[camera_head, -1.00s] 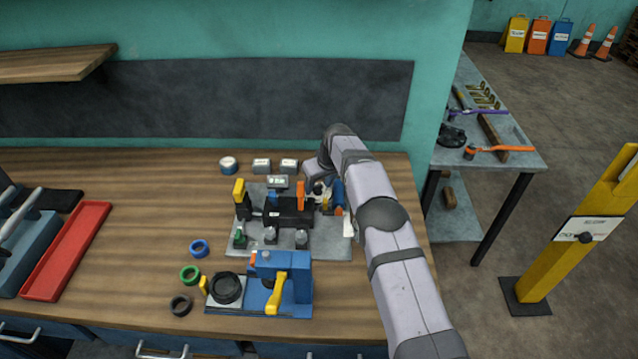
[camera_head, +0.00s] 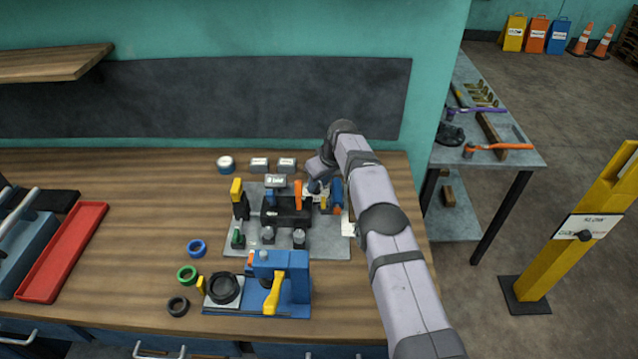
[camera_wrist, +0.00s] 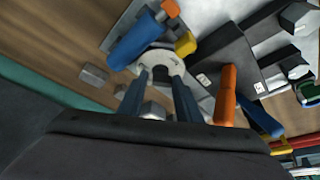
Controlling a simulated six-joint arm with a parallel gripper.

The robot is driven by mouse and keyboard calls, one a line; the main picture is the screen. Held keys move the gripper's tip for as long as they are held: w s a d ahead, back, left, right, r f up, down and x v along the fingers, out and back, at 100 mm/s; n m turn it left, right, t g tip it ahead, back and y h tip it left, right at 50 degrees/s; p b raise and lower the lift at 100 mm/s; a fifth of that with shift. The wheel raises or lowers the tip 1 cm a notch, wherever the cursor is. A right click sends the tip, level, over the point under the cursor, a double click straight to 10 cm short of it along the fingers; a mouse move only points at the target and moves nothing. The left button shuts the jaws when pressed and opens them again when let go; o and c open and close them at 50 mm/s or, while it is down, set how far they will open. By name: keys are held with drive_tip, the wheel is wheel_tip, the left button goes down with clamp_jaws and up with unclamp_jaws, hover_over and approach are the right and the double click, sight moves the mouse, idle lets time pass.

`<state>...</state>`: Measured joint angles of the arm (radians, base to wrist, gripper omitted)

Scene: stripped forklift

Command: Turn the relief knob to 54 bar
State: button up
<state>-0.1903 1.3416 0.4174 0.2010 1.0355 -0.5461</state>
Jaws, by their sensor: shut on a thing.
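My gripper (camera_wrist: 161,84) is shut on the relief knob (camera_wrist: 160,73), a small dark part in the middle of a pale round dial plate (camera_wrist: 148,60). The fingers stand on either side of it in the wrist view. The dial's marks and the knob's pointer are too small to read, and the fingers hide part of the plate. In the head view my gripper (camera_head: 317,187) is at the back right of the grey test bench plate (camera_head: 325,240), and my wrist hides most of the knob.
Close to the dial are a blue cylinder (camera_wrist: 135,42), a yellow part (camera_wrist: 186,44) and an upright orange lever (camera_wrist: 226,95). The black valve block (camera_head: 287,212) and a small display (camera_head: 275,181) stand to the left. A blue fixture (camera_head: 290,290) stands in front.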

drive_tip(key=shift+s+a, duration=0.15)
drive_tip(key=shift+a, duration=0.2)
drive_tip(key=o, duration=0.9)
drive_tip(key=shift+d, duration=0.15)
drive_tip(key=shift+r, duration=0.15)
drive_tip(key=shift+d+r+b, duration=0.15)
drive_tip(key=shift+r+b, duration=0.2)
drive_tip(key=shift+b, duration=0.25)
drive_tip(key=shift+b+v, duration=1.35)
drive_tip(key=shift+v, duration=1.85)
drive_tip(key=shift+s, duration=0.1)
